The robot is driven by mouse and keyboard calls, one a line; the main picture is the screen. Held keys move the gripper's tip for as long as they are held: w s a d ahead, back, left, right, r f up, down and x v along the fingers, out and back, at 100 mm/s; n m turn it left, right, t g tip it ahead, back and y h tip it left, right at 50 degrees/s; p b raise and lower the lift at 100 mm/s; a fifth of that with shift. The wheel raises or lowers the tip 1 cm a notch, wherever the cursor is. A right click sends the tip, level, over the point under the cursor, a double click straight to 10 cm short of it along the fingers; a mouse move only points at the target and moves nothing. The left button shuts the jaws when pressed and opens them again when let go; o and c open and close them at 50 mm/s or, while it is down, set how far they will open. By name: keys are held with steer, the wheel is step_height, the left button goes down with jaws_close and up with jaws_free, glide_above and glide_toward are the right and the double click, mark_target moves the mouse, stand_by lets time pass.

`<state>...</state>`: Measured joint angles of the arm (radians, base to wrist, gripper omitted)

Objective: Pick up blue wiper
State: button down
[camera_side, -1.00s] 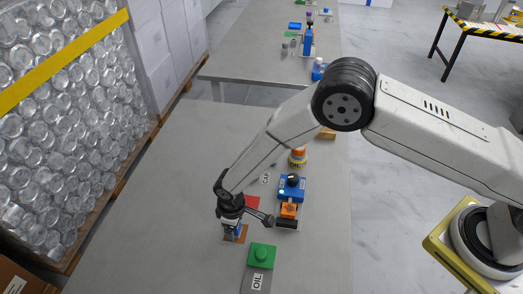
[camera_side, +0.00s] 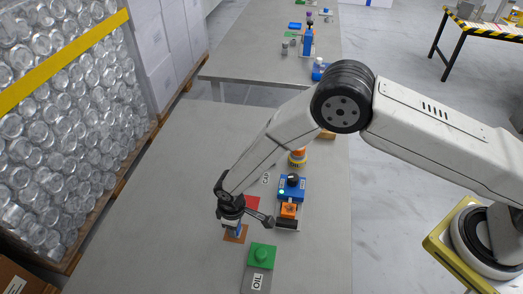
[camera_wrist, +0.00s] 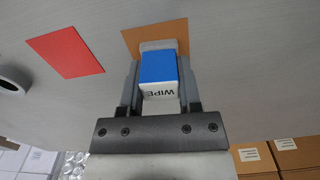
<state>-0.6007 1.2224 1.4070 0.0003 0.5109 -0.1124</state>
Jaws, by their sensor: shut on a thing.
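The blue wiper (camera_wrist: 158,67) is a blue block with a white end lettered "WIPE", seen in the wrist view between my two grey fingers. My gripper (camera_wrist: 160,76) is shut on it from both sides. In the side view my gripper (camera_side: 237,226) points down over a brown square mat (camera_side: 233,239), with a bit of the blue wiper (camera_side: 239,231) showing below it. The wiper appears to be slightly above the mat, though the gap is hard to judge. The mat also shows behind the wiper in the wrist view (camera_wrist: 132,38).
A red square (camera_side: 252,203) lies just beyond the mat. A blue and orange press (camera_side: 291,188) stands to the right. A green block (camera_side: 262,254) sits on a plate labelled "OIL" in front. The table is clear to the left.

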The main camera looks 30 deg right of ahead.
steer(key=shift+r, duration=0.1)
steer(key=shift+r, duration=1)
steer(key=s+d+r, duration=0.6)
steer(key=s+r, duration=0.4)
steer(key=s, duration=0.2)
steer(key=shift+s+d+r, duration=0.15)
steer(key=shift+d+r, duration=0.15)
steer(key=shift+r, duration=0.1)
steer(key=c, duration=1.1)
jaws_free()
jaws_close()
steer(key=w+d, duration=0.6)
steer(key=d, duration=0.3)
steer(key=shift+w+d+f, duration=0.2)
steer(key=shift+w+d, duration=0.15)
